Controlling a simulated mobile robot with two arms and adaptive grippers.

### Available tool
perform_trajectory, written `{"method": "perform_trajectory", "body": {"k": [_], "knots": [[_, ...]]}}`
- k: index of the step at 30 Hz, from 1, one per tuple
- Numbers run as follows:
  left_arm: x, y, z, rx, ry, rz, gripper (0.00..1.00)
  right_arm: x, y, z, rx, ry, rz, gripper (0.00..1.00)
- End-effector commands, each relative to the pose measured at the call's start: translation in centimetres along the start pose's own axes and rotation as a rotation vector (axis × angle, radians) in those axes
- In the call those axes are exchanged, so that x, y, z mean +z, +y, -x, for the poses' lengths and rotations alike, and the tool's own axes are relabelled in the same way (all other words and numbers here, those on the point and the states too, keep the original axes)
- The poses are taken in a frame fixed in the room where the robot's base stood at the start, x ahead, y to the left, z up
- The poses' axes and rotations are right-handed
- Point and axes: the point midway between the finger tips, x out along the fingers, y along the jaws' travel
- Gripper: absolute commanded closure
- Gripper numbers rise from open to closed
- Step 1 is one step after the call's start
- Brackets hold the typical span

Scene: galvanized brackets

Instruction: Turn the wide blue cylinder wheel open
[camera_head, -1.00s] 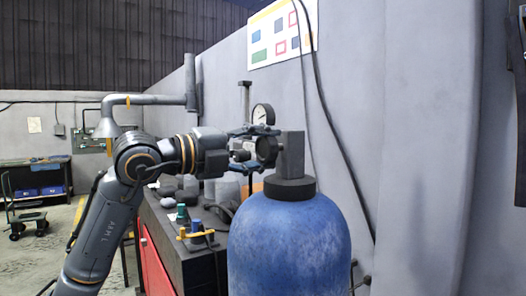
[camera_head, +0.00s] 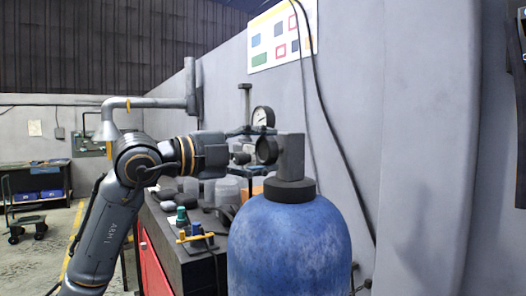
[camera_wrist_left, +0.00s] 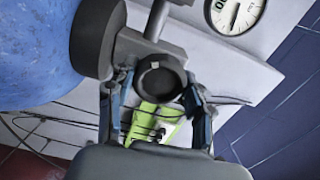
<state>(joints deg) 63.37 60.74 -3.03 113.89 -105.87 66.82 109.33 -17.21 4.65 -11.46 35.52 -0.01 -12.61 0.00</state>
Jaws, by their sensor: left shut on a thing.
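The wide blue cylinder (camera_head: 290,240) stands upright in the right half of the head view, with a dark collar and a grey valve block (camera_head: 291,157) on top. Its round dark wheel (camera_head: 266,150) sticks out sideways from the block, towards the left. My left gripper (camera_head: 258,142) reaches in level from the left and is shut on the wheel. In the left wrist view the wheel (camera_wrist_left: 160,80) sits between the two blue-sided fingers (camera_wrist_left: 155,98). How far it has turned cannot be told. My right gripper is not in view.
A dark-topped red bench (camera_head: 172,250) behind the cylinder carries several grey containers, a green-capped item (camera_head: 181,214) and a yellow-handled tool (camera_head: 195,237). A pressure gauge (camera_head: 263,117) stands just behind the wheel. Black cables hang on the wall at the right.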

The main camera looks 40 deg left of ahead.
Motion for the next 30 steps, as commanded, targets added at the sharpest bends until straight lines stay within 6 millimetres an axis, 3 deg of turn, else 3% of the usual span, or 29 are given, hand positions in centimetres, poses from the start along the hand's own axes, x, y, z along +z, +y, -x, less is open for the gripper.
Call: {"method": "perform_trajectory", "body": {"k": [4,5,8,20,30], "knots": [[0.0,-0.1,0.0,-0.002,-0.001,0.002,0.8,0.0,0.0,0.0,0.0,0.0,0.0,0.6],[0.0,-0.1,0.0,-0.002,0.0,0.002,0.43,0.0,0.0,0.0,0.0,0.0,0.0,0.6],[0.0,-0.1,0.0,-0.002,0.0,0.002,0.25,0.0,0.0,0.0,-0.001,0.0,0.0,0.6],[0.1,0.0,0.5,0.0,-0.001,0.001,0.25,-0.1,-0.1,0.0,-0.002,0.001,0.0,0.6],[0.1,0.1,5.7,0.003,-0.003,0.0,0.25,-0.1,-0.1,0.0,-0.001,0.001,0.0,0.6]]}}
